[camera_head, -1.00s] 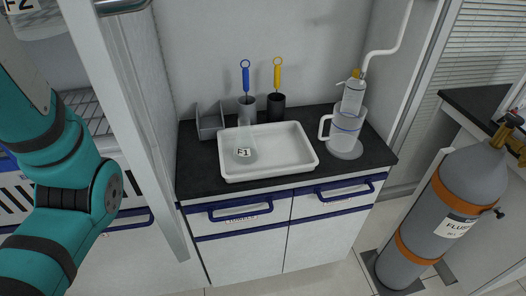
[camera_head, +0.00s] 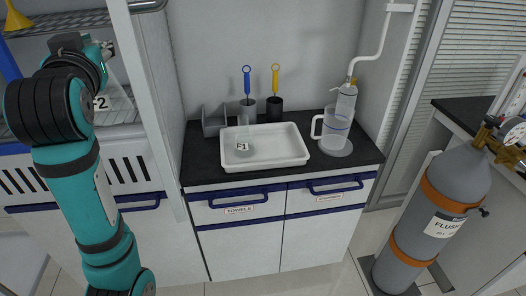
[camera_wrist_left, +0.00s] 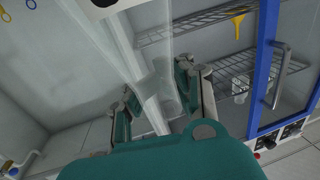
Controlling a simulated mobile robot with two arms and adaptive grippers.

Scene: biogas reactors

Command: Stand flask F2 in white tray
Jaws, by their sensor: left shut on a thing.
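Flask F2 (camera_head: 112,104), clear with a black-on-white label, is at the left of the head view, left of the white upright panel. My left gripper (camera_head: 106,50) is above it, shut on it at its upper part. In the left wrist view the clear flask (camera_wrist_left: 163,88) shows between the fingers of the gripper (camera_wrist_left: 158,100). The white tray (camera_head: 283,161) lies on the black counter, right of the panel. Flask F1 (camera_head: 243,146) stands in the tray's left part. My right gripper is out of view.
The white upright panel (camera_head: 152,110) stands between flask F2 and the counter (camera_head: 205,168). Brush holders (camera_head: 274,108) and a grey rack (camera_head: 213,122) are behind the tray, a jug (camera_head: 335,132) right of it. The tray's middle and right are clear.

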